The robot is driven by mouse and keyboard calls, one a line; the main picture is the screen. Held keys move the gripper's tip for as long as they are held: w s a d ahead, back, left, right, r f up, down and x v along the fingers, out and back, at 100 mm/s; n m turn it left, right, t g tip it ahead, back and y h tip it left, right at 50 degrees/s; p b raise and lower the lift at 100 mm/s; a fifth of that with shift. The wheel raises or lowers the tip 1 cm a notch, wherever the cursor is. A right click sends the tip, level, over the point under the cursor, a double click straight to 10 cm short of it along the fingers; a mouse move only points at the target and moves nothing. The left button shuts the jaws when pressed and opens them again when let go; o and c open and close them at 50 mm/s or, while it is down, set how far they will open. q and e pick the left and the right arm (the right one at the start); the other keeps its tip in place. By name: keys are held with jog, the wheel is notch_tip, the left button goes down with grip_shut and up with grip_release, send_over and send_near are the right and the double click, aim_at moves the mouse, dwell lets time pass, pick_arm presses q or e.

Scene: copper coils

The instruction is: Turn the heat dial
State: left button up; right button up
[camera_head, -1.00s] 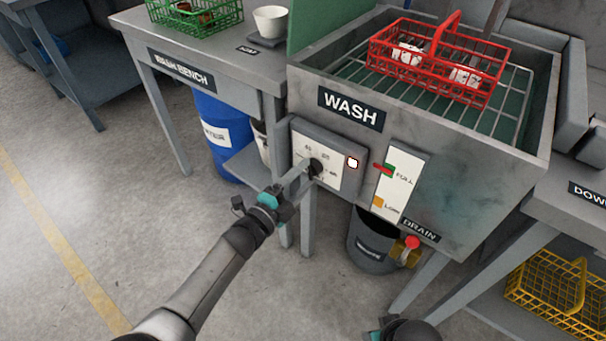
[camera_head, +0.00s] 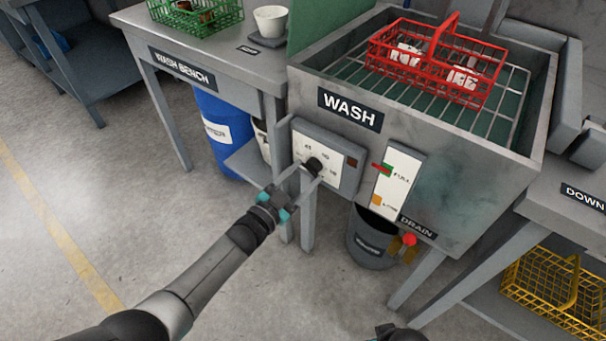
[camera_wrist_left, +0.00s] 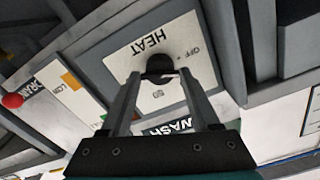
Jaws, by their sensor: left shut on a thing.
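The heat dial (camera_head: 313,163) is a small black knob on a white plate on the front of the grey wash tank. It also shows in the left wrist view (camera_wrist_left: 157,63), beside the printed word HEAT. My left gripper (camera_head: 309,174) is shut on the dial, with one finger on each side of it in the left wrist view (camera_wrist_left: 162,77). The fingers hide part of the dial and its scale.
A level gauge (camera_head: 398,182) sits right of the dial panel. A dark bucket (camera_head: 368,250) and a red-knobbed drain valve (camera_head: 409,240) are below. A red basket (camera_head: 440,62) rests on the tank's rack. A table leg stands close to the left gripper.

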pick_arm(q)
jog(key=shift+n, duration=2)
pick_arm(e)
jog(key=shift+w+f, duration=0.1)
jog(key=shift+f, duration=0.25)
pick_arm(q)
jog(key=o, duration=1.4)
jog(key=shift+c, duration=0.2)
pick_arm(e)
jog(key=shift+d, duration=0.1)
jog(key=shift+s, duration=0.25)
pick_arm(q)
jog(key=shift+s+a, duration=0.1)
jog(key=shift+s, duration=0.1)
jog(key=shift+p+v, duration=0.8)
jog(key=shift+v, duration=0.25)
jog(key=p+v, duration=0.3)
jog(key=v, duration=0.9)
jog(key=shift+s+a+p, duration=0.25)
jog(key=shift+s+p, duration=0.05)
jog(key=shift+p, duration=0.05)
pick_arm(e)
jog(key=s+d+f, duration=0.5)
jog(key=s+f, duration=0.1)
jog(key=shift+d+f+h, duration=0.15)
jog(key=shift+f+h, duration=0.15)
jog(key=shift+f, duration=0.05)
